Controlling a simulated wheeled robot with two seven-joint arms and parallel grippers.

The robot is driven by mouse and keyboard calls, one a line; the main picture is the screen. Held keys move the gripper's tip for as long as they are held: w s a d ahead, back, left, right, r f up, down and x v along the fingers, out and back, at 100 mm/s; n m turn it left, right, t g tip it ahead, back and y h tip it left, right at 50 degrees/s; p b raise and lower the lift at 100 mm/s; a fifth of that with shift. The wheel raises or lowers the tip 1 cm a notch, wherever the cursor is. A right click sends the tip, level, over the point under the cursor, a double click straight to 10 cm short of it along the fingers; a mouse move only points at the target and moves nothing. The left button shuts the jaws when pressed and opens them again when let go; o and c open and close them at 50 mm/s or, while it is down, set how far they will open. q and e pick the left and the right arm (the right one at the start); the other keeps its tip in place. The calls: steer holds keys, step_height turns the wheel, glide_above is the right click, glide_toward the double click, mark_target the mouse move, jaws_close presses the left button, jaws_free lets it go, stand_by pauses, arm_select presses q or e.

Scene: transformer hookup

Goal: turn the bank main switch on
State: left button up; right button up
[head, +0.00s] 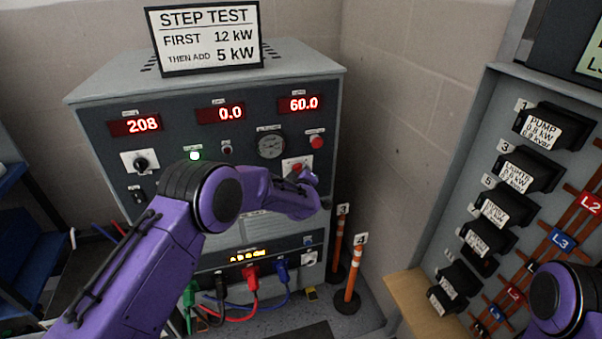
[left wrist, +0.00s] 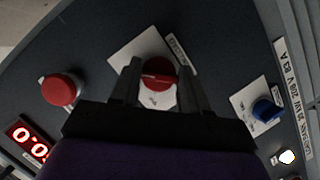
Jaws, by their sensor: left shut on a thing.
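The red rotary switch (head: 297,167) sits on a white plate on the front of the grey cabinet (head: 95,105). In the left wrist view the red switch (left wrist: 158,67) is between the two dark fingers of my left gripper (left wrist: 160,78). In the head view my left gripper (head: 306,176) is at this switch, and my arm partly hides it. The left gripper is shut on the red switch. The small lettering around the switch is too small to read. My right gripper is out of view; only part of my right arm shows at the lower right.
A red mushroom button (head: 317,141) and a round gauge (head: 271,145) are near the switch. A blue knob (left wrist: 266,109) shows at the right of the left wrist view. Coloured plugs (head: 251,275) and orange-white posts (head: 352,268) stand below. A breaker panel (head: 490,110) is at the right.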

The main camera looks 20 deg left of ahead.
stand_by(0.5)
arm_select(q)
steer(key=o, duration=1)
steer(key=shift+o, duration=0.2)
steer(key=b+v, duration=0.2)
steer(key=v, duration=0.8)
steer(key=shift+s, duration=0.25)
steer(key=shift+d, duration=0.1)
steer(key=s+a+f+m+g+h, duration=0.1)
steer(key=s+a+f+m+g, duration=0.25)
steer(key=s+f, duration=0.75)
steer(key=s+a+f+m+g, duration=0.2)
steer(key=s+a+f, duration=0.2)
steer(key=s+f, duration=0.7)
steer(key=s+a+f+g, duration=0.1)
steer(key=s+f+g, duration=0.1)
steer(key=s, duration=0.9)
steer(key=s+a+f+g, duration=0.2)
steer(key=s+f, duration=0.3)
steer(key=s, duration=0.7)
steer(key=shift+s+a+m+g, duration=0.2)
steer(key=shift+s+m+g, duration=0.15)
steer(key=shift+g, duration=0.3)
